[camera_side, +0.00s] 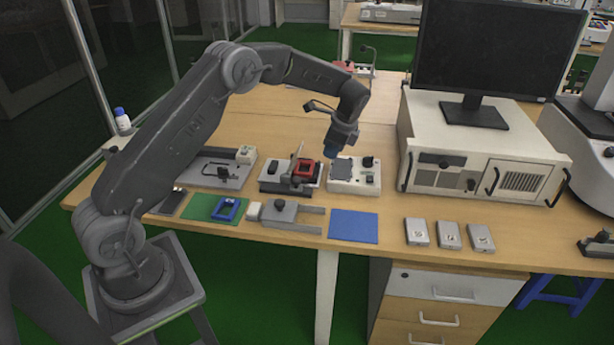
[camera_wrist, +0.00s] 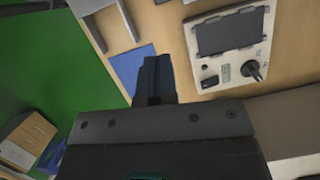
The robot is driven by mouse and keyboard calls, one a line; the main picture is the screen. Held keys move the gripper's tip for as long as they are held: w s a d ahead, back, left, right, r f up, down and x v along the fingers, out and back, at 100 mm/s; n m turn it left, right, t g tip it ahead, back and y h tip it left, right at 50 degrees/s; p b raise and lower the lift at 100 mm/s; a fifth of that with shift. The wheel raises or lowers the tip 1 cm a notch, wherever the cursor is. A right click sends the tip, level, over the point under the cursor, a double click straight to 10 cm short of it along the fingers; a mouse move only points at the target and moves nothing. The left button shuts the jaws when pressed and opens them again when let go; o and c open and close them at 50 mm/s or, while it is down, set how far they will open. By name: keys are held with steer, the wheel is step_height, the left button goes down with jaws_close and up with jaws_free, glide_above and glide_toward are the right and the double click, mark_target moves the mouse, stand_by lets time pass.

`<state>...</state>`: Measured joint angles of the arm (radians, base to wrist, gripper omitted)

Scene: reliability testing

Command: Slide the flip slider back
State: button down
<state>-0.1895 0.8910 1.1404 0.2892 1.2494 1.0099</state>
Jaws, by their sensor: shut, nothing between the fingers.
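Which device is the flip slider is not certain. My gripper (camera_side: 331,152) is shut and empty, pointing down above the white panel (camera_side: 370,188), right of the red frame. In the wrist view the gripper (camera_wrist: 153,68) shows closed fingers between the blue mat (camera_wrist: 131,66) and the white panel (camera_wrist: 204,83). Part of the slide fixture's rails shows at top left.
A white instrument box (camera_side: 485,145) with a monitor stands to the right. Several small grey boxes (camera_side: 448,234) sit at the front right. A green mat (camera_side: 200,207) with a blue frame (camera_side: 226,209) lies left. The blue mat is bare.

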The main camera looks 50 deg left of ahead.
glide_toward(301, 188)
steer(key=f, duration=0.1)
steer(key=w+d+f, duration=0.1)
steer(key=d+f, duration=0.1)
steer(key=f, duration=0.1)
steer(key=shift+w+d, duration=0.1)
steer(key=shift+w, duration=0.15)
steer(key=shift+s+a+f, duration=0.15)
steer(key=shift+s+a, duration=0.5)
steer(key=shift+a, duration=0.35)
steer(key=shift+s+a+f, duration=0.15)
steer(key=shift+s+a, duration=0.25)
steer(key=shift+a, duration=0.15)
steer(key=shift+s+a, duration=0.1)
steer(key=s+a, duration=0.5)
steer(key=shift+s+a, duration=0.3)
steer(key=shift+s, duration=0.05)
steer(key=shift+s+a, duration=0.2)
steer(key=shift+s, duration=0.05)
steer(key=shift+f, duration=0.1)
steer(key=shift+d, duration=0.15)
